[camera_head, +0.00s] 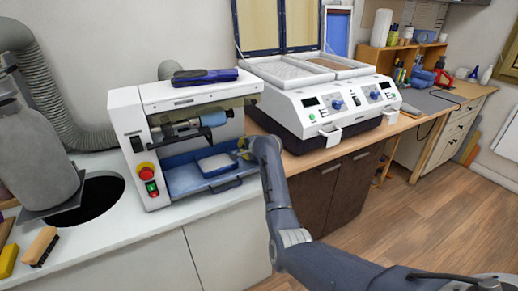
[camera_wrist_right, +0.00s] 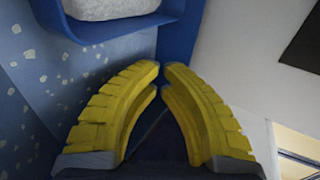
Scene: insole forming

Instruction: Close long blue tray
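The long blue tray (camera_head: 181,183) sticks out of the front of the white machine (camera_head: 125,118), low down, with a dark handle (camera_head: 226,186) on its front. A smaller blue container with a white block (camera_head: 215,163) stands in it. My right gripper (camera_head: 243,150) has yellow fingers and is at the tray's right side, by the machine's front. In the wrist view its fingertips (camera_wrist_right: 161,66) nearly meet beside the blue tray wall (camera_wrist_right: 181,38). No object shows clearly between them, and I cannot tell whether they touch the wall. My left gripper is not in view.
A blue and black tool (camera_head: 204,76) lies on top of the machine. A two-bay heating unit (camera_head: 325,105) stands to the right. A brush (camera_head: 41,246) and a round dark hole (camera_head: 88,201) are on the white counter at left.

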